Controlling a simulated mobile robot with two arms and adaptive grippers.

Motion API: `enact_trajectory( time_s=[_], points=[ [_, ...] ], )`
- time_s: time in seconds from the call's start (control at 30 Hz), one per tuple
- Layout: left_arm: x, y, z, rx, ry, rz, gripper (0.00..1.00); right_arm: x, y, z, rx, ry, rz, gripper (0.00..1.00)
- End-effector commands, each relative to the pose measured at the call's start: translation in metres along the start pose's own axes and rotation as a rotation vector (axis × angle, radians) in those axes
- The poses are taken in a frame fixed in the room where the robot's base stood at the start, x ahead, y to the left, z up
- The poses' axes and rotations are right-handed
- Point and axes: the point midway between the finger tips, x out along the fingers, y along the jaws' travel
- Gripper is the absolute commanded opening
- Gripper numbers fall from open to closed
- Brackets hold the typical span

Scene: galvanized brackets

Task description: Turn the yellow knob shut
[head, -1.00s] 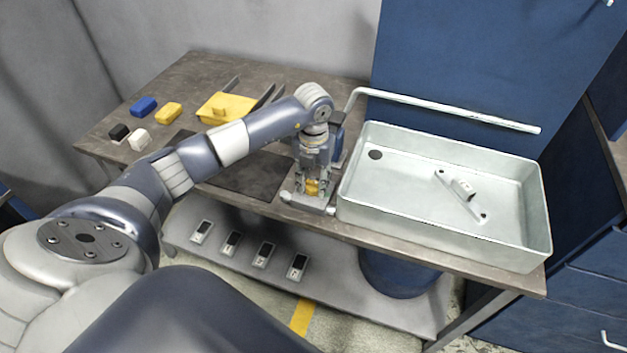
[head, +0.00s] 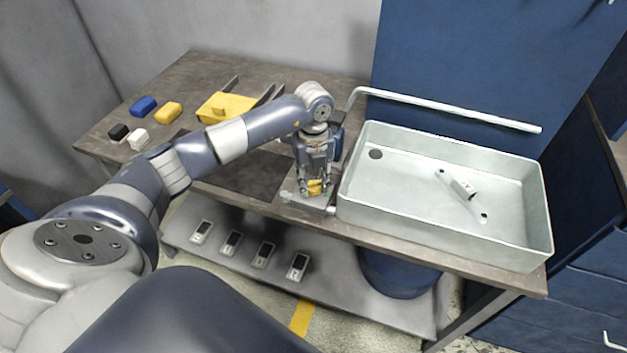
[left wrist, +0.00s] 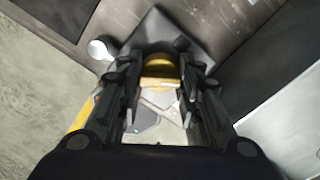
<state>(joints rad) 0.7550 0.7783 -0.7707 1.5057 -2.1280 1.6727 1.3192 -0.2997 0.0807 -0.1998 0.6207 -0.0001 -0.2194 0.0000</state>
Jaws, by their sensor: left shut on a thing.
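The yellow knob (head: 316,188) sits on a small grey fixture (head: 300,199) at the front edge of the bench, just left of the sink tray. My left gripper (head: 315,186) points down over it and is shut on it, one finger on each side. In the left wrist view the knob (left wrist: 160,72) shows between the fingers (left wrist: 160,88), and its near part is partly hidden. The right gripper is in neither view.
A pale metal tray (head: 345,200) with a bracket (head: 463,188) inside stands close on the right. A white pipe (head: 450,111) runs behind it. Yellow, blue, white and black blocks lie at the bench's left. Several small devices lie on the lower shelf.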

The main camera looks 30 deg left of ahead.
Motion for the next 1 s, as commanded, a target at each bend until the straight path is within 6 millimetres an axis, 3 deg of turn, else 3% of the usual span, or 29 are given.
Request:
enact_trajectory(
  time_s=[0.6, 1.0],
  points=[
    [-0.001, 0.000, 0.000, -0.582, 0.000, 0.000, 0.09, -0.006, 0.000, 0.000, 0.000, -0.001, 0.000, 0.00],
    [-0.001, 0.000, 0.000, -0.866, 0.000, -0.001, 0.09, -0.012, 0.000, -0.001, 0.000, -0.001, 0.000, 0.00]
  ],
)
